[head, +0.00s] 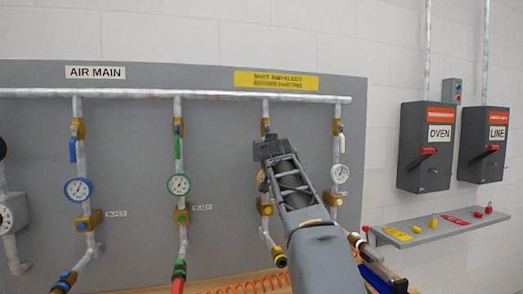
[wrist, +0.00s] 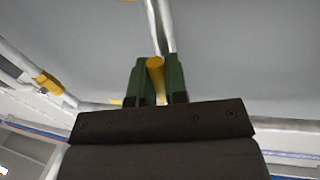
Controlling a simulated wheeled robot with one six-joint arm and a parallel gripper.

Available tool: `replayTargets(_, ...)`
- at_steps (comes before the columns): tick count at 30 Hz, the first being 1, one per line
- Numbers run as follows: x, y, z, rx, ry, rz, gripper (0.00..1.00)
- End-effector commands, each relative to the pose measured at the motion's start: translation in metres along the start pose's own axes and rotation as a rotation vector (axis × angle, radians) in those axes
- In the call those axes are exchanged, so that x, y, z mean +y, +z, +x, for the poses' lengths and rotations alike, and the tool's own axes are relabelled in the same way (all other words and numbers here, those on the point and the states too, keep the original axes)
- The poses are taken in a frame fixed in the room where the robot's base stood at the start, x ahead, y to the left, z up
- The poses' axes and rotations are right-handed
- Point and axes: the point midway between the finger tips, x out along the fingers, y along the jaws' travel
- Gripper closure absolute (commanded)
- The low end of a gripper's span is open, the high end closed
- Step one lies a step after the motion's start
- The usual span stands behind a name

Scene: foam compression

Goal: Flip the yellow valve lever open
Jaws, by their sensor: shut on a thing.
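My gripper (head: 268,147) is up against the third pipe drop of the grey panel, just below that pipe's upper brass valve (head: 265,126). In the wrist view my gripper (wrist: 157,72) has its two green fingers shut on the yellow lever (wrist: 156,76), which shows as a yellow bar between them. In the head view the lever is hidden behind my gripper. A gauge with a yellow rim (head: 262,181) is partly covered by my arm on the same pipe.
Pipes with a blue lever (head: 72,150), a green lever (head: 179,148) and a white-handled valve (head: 342,143) stand on either side. The grey shelf (head: 440,228) holds locks and tags at right. An orange coiled hose (head: 243,285) lies below.

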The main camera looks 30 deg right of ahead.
Motion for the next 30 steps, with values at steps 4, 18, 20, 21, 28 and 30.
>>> replayTargets(4,0.001,0.001,0.000,-0.005,0.002,0.008,1.00)
replayTargets(18,-0.001,0.001,0.000,-0.003,-0.001,0.006,0.63)
replayTargets(20,-0.001,0.001,0.000,-0.003,-0.001,0.006,0.62)
replayTargets(21,-0.001,0.001,0.000,-0.003,-0.001,0.006,0.62)
replayTargets(28,-0.001,0.001,-0.004,-0.001,-0.002,0.005,0.62)
replayTargets(30,-0.001,0.001,-0.011,0.000,-0.002,0.005,0.62)
